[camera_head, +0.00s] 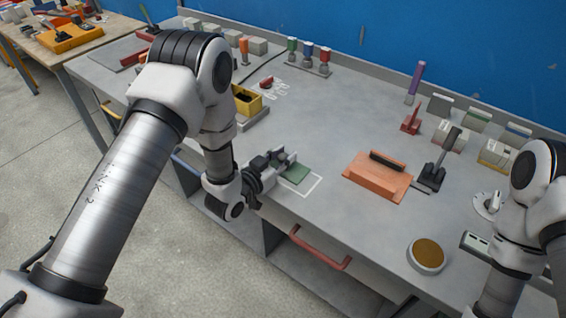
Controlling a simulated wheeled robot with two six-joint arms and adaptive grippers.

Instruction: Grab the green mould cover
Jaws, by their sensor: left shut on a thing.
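The green mould cover (297,173) is a small flat green plate at the near-left part of the grey workbench, by a white outlined rectangle. My left gripper (283,162) is shut on it at its left side, low over the bench top. The fingers hide part of the cover, and I cannot tell whether it touches the bench. My right arm stands at the right edge of the view, and its gripper is not in view.
An orange block (376,182) with a black handle lies mid-bench, with a black lever clamp (436,165) beside it. A round brown-topped disc (427,254) is near the front edge. A yellow bin (246,101) stands behind my left gripper.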

